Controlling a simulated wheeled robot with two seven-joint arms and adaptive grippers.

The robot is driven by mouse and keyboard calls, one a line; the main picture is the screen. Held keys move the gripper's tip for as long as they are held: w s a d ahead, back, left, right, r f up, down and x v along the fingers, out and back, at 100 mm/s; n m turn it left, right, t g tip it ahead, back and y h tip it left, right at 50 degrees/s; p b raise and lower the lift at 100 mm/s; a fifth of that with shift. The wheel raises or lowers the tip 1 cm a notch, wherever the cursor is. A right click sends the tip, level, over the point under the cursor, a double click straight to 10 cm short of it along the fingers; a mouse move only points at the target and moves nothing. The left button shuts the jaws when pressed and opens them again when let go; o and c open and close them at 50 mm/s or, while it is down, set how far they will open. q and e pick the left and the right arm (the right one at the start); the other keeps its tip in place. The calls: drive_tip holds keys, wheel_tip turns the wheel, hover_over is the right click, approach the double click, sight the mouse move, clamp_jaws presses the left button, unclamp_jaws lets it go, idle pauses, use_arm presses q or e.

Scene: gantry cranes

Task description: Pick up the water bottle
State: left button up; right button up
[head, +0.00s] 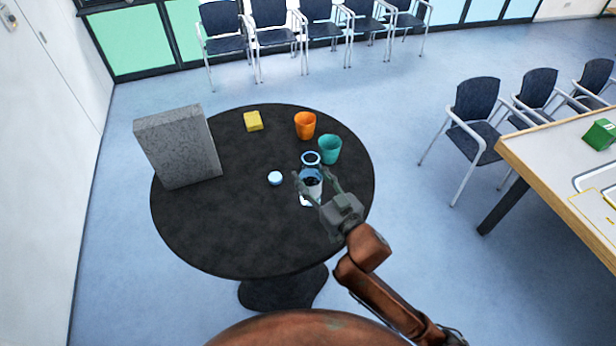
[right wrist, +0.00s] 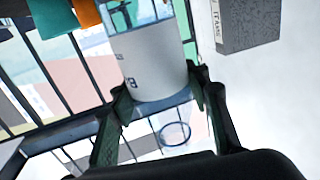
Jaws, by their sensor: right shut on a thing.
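The water bottle (head: 312,184) is a white and clear-blue cylinder with a blue ring (head: 311,158) at its top. It is at the right side of the round black table (head: 240,230). My right gripper (head: 314,178) is shut on it, with one finger on each side. In the right wrist view the white bottle body (right wrist: 158,70) sits between my two fingers, and the blue ring (right wrist: 175,133) shows below it. My fingers hide part of the bottle. I cannot tell whether its base touches the table. My left gripper is not in view.
A teal cup (head: 330,149) stands close behind the bottle, with an orange cup (head: 305,125) farther back. A small light-blue round object (head: 275,178) lies left of the bottle. A yellow block (head: 253,121) and a tall grey box (head: 180,147) stand farther left. The table's front is clear.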

drive_tip(key=s+r, duration=0.1)
drive_tip(key=s, duration=0.1)
drive_tip(key=s+d+r, duration=0.1)
drive_tip(key=s+r, duration=0.2)
drive_tip(key=s, duration=0.1)
drive_tip(key=shift+s+d+r+b, duration=0.2)
drive_tip(key=shift+d+r+b, duration=0.1)
drive_tip(key=shift+d, duration=0.05)
drive_tip(key=p, duration=0.6)
approach(308, 172)
drive_tip(key=shift+w+a+r, duration=0.15)
drive_tip(key=shift+a+r, duration=0.3)
drive_tip(key=shift+r, duration=0.05)
drive_tip(key=shift+w+a+r, duration=0.2)
drive_tip(key=shift+a+r, duration=0.2)
drive_tip(key=shift+r, duration=0.05)
drive_tip(key=shift+f, duration=0.1)
